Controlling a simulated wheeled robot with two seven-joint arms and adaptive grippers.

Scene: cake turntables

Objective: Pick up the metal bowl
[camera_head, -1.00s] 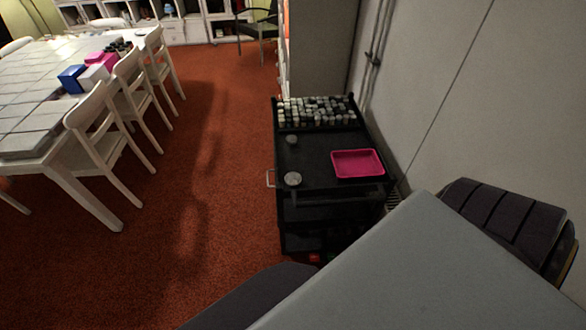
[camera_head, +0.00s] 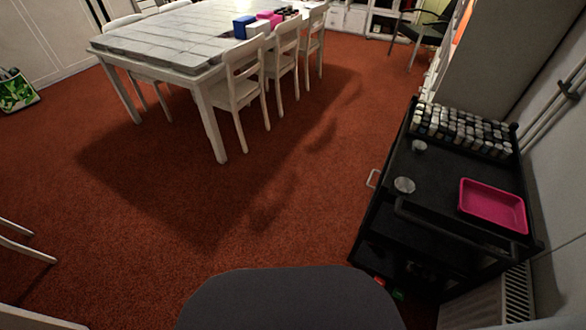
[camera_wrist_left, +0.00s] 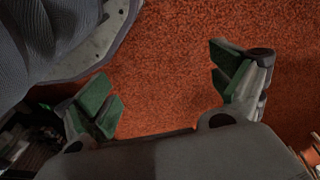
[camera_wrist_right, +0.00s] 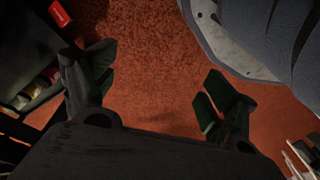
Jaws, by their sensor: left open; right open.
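In the head view a small round silvery thing (camera_head: 404,185) lies on the top of a black cart (camera_head: 440,180). It may be the metal bowl, but it is too small to be sure. A smaller grey round thing (camera_head: 419,146) lies behind it on the same top. My left gripper (camera_wrist_left: 160,88) is open and empty above the orange carpet in the left wrist view. My right gripper (camera_wrist_right: 157,84) is open and empty above carpet in the right wrist view. Neither gripper shows in the head view, and both are away from the cart top.
A pink tray (camera_head: 493,206) and a rack of several small jars (camera_head: 460,130) share the cart top. A white table (camera_head: 170,40) with white chairs (camera_head: 240,88) stands at the back. A radiator (camera_head: 490,300) is beside the cart. Open carpet (camera_head: 190,190) lies left of the cart.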

